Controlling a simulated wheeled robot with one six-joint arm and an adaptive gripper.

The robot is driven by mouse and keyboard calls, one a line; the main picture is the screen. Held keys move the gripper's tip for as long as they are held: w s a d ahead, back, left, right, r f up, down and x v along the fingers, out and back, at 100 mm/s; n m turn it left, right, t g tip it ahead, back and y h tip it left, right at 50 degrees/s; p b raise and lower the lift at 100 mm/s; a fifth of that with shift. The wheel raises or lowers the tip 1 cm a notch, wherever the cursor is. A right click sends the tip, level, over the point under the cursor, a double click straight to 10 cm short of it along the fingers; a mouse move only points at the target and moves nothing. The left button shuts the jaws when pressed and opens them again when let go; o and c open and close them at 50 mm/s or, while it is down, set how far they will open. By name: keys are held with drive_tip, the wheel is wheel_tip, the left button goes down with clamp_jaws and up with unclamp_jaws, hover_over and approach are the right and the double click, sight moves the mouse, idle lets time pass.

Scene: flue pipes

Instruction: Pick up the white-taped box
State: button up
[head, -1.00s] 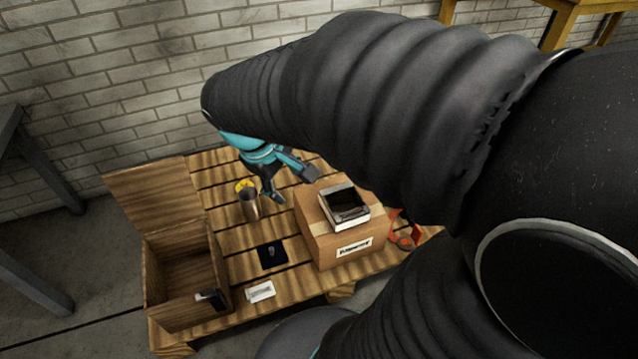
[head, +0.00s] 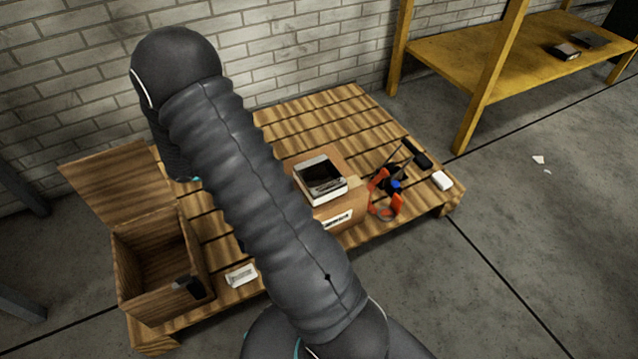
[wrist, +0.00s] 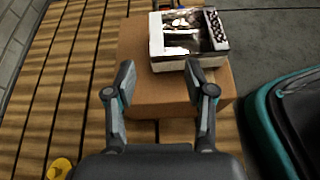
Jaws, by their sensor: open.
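A small box with white sides and a dark, glossy picture-like top (head: 321,179) lies on a brown cardboard box (head: 350,215). The cardboard box has a white label with dark lettering on its front. In the wrist view the white-sided box (wrist: 188,39) is at the top centre, on the cardboard box (wrist: 150,92). My gripper (wrist: 160,80) is open and empty. Its fingers appear over the near part of the cardboard box, pointing toward the white-sided box, apparently without touching it. In the head view my arm hides the gripper.
The slatted wooden pallet (head: 330,112) carries everything. An open wooden crate (head: 160,262) and a small white block (head: 241,275) are at left. Orange tools (head: 383,203), a black item (head: 416,154) and a white item (head: 441,180) lie right. A yellow table (head: 500,60) stands behind.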

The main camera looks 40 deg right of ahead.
drive_tip(key=f, duration=0.2)
drive_tip(key=n, duration=0.1)
approach(310, 162)
drive_tip(key=shift+h, duration=0.4)
drive_tip(key=x, duration=0.2)
drive_tip(key=f+x, duration=0.1)
drive_tip(key=x, duration=0.2)
drive_tip(key=shift+w+a, duration=0.1)
drive_tip(key=shift+a, duration=0.1)
drive_tip(key=shift+x, duration=2.7)
drive_tip(key=shift+r, duration=0.15)
drive_tip(key=shift+c, duration=0.2)
clamp_jaws()
